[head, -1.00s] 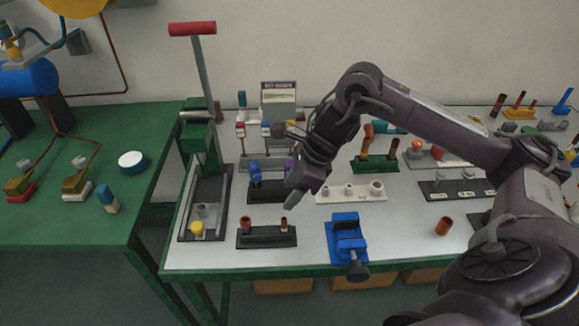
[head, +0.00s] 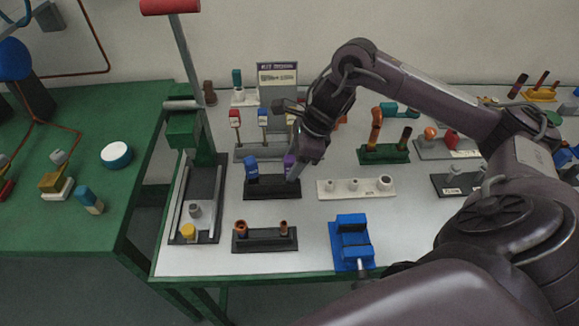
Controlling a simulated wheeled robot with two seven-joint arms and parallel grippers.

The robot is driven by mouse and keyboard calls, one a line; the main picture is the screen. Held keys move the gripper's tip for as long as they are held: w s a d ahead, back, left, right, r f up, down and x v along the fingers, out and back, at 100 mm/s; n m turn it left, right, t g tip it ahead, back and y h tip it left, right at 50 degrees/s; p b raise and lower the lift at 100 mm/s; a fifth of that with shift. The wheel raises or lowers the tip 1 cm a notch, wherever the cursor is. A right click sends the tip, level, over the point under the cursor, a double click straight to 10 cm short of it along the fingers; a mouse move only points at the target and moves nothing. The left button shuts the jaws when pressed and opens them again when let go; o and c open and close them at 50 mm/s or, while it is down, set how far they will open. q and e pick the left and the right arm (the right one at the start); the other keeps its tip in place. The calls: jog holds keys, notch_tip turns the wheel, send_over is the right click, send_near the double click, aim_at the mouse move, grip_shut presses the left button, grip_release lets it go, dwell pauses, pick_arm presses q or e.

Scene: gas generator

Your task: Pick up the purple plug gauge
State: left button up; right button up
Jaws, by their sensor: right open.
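The purple plug gauge (head: 289,161) stands upright in a black holder (head: 272,187) near the middle of the table, to the right of a blue gauge (head: 251,169) in the same holder. My right gripper (head: 294,174) points down at the purple gauge, right at its side in the picture. Its fingers partly cover the gauge. The gripper is open; I cannot tell whether a finger touches the gauge. My left gripper is not in view.
A blue vise (head: 351,243) and a black stand with copper pieces (head: 265,238) are in front. A tall press with a red handle (head: 171,6) rises on the left. A sign (head: 277,81) stands behind.

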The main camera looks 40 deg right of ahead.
jog(key=x, duration=0.2)
jog(key=shift+w+f, duration=0.15)
jog(key=shift+f, duration=0.2)
jog(key=c, duration=0.9)
jog(key=shift+r, duration=0.15)
